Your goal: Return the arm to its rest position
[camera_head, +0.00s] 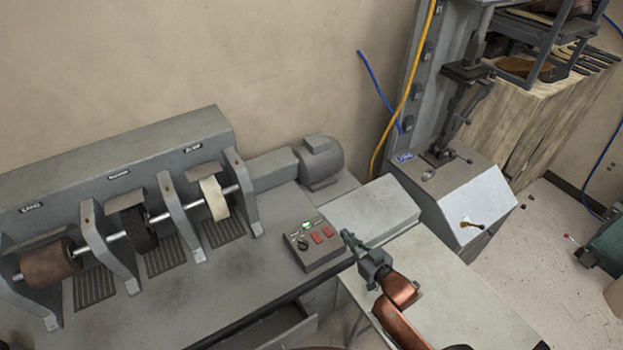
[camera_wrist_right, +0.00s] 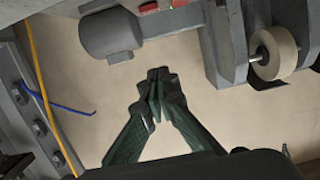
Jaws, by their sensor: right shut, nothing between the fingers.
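My right gripper (camera_head: 364,252) is in the lower middle of the head view, on a copper-coloured arm link. It is just right of the grey control box (camera_head: 318,246) with a green light and red buttons, and appears apart from it. In the right wrist view its green fingers (camera_wrist_right: 157,80) come together at the tips, shut with nothing between them. My left gripper is not in view.
A grey finishing machine (camera_head: 120,158) with several wheels on a shaft and a motor (camera_head: 320,158) fills the left. A grey upright machine (camera_head: 468,190) with a lever stands right. A wooden bench (camera_head: 550,110) holds shoes and a rack. Open floor (camera_head: 545,270) lies at right.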

